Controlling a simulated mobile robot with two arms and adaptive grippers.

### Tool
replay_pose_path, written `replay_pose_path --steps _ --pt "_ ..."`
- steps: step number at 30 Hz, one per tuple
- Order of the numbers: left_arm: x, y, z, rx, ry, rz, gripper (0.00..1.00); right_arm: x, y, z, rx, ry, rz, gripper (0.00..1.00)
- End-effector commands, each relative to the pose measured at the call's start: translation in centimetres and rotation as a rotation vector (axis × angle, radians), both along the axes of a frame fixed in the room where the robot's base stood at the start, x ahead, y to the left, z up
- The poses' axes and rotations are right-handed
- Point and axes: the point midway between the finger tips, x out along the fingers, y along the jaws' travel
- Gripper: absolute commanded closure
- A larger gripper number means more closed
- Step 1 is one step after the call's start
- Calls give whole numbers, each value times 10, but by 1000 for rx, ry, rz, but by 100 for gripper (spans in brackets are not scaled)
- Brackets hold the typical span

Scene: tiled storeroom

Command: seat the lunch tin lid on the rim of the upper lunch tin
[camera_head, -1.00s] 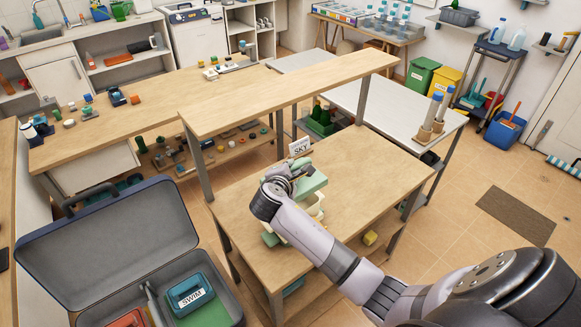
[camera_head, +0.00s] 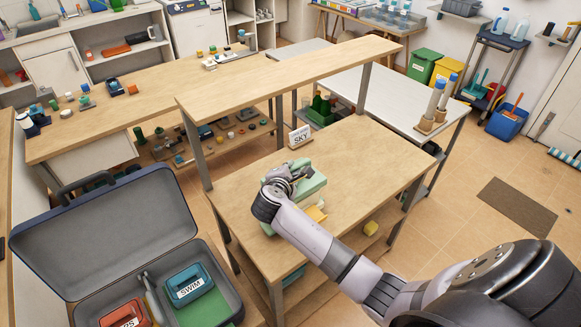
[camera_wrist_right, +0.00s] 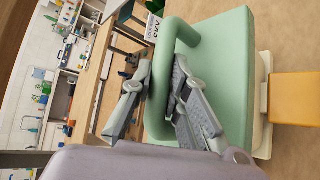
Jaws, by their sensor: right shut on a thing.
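The pale green lunch tin lid (camera_head: 309,184) is over the wooden bench in the head view, partly behind my arm. In the right wrist view the lid (camera_wrist_right: 222,80) fills the middle, with a raised handle bar. My right gripper (camera_wrist_right: 160,75) is shut on this handle; it also shows in the head view (camera_head: 297,174). A cream edge, seemingly the upper lunch tin (camera_wrist_right: 263,118), shows along the lid's right side in the wrist view. The lid hides most of it, so I cannot tell whether the lid rests on its rim. My left gripper is out of view.
A yellow-orange piece (camera_wrist_right: 296,98) juts out beside the tin. A SKY sign (camera_head: 300,137) stands behind the lid on the bench (camera_head: 375,165). A raised shelf (camera_head: 290,85) runs along the bench's back. An open case (camera_head: 105,235) is at left. The bench's right part is clear.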

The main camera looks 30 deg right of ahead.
Motion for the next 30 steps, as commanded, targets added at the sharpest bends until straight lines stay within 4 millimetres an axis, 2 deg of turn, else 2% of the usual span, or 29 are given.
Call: replay_pose_path --steps 18,30 --pt "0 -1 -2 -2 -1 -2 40 0 0 -3 0 -1 0 100" --pt "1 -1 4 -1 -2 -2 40 0 0 -3 0 -2 0 100"
